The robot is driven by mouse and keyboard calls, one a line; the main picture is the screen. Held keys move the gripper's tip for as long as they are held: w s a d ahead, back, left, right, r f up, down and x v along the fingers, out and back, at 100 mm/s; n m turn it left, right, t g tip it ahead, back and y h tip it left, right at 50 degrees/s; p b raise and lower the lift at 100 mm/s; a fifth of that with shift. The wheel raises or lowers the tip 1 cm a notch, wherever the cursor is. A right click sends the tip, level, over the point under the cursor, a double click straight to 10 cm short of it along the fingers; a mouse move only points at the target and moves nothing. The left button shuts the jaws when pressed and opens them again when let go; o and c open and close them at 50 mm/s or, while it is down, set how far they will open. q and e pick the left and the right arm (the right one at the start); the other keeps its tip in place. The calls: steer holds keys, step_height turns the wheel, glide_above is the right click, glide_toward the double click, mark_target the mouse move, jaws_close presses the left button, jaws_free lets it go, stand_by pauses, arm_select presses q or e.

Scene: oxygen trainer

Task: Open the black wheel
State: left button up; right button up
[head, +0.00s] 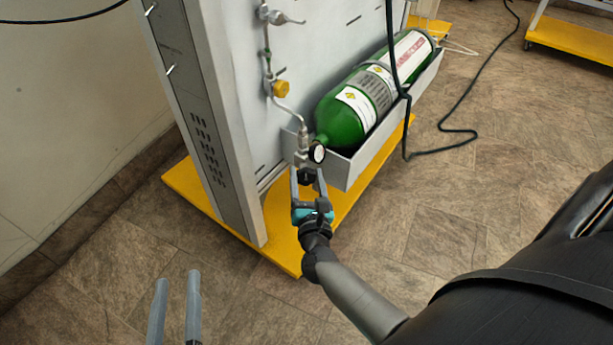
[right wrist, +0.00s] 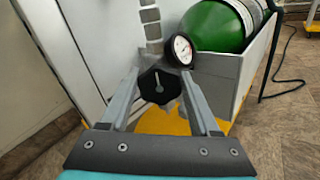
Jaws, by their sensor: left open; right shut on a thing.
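The black wheel (right wrist: 160,86) is a dark knob with a light line mark on its face, below the pipe fitting beside the round gauge (right wrist: 183,49). In the head view the black wheel (head: 306,176) shows partly between the fingers of my right gripper (head: 308,178). In the right wrist view, the right gripper's fingers (right wrist: 160,88) stand on both sides of the wheel and are shut on it. My left gripper (head: 177,290) is open and empty at the bottom left, over the floor and away from the wheel.
A green gas cylinder (head: 352,108) lies in a grey tray (head: 362,160) on the grey panel's side. The panel stands on a yellow base (head: 285,243). A yellow knob (head: 281,88) sits higher on the pipe. A dark hose (head: 470,88) hangs and runs over the floor at right.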

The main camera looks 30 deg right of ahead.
steer(key=c, duration=0.6)
steer(key=shift+c, duration=0.2)
